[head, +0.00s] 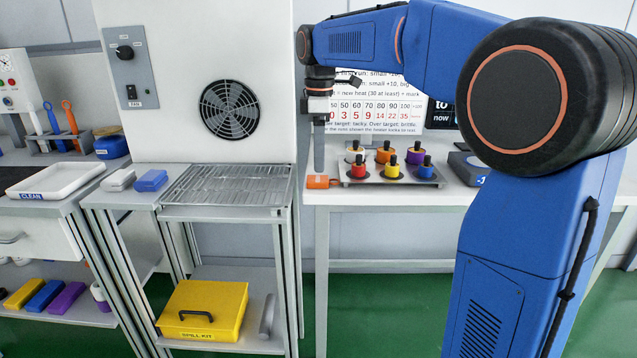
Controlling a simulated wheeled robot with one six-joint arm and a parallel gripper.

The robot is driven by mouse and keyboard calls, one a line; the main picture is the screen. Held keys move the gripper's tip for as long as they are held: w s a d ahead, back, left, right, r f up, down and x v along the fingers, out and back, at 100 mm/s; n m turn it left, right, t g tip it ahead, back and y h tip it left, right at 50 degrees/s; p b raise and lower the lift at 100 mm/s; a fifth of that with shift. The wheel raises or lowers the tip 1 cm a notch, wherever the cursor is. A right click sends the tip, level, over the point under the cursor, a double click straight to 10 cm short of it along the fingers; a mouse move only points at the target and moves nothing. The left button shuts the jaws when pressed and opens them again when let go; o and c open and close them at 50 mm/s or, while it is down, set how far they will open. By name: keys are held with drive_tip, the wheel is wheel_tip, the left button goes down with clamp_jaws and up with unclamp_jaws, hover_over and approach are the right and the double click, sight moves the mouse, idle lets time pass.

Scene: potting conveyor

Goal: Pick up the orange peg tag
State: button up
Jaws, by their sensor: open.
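A small orange block (318,181), which looks like the orange peg tag, lies near the left front edge of the white table, just left of the tray of pegs. My gripper (319,170) points straight down right above it, its fingertips at or just over its top. The fingers line up one behind the other from here, so the gap between them is hidden. The gripper is open. I cannot tell whether the fingers are around the block or above it.
A tray (432,182) with several coloured, black-topped pegs stands right of the block. A dark device (466,168) stands further right. To the left are a wire rack (228,186), a blue block (151,180) and a white tray (57,180). A yellow spill kit (203,309) sits on a lower shelf.

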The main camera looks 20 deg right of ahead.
sight(319, 179)
drive_tip(key=shift+a+f, duration=0.1)
drive_tip(key=shift+f, duration=2.65)
drive_tip(key=c, duration=1.2)
wheel_tip(319, 179, up, 10)
drive_tip(key=shift+r, duration=0.1)
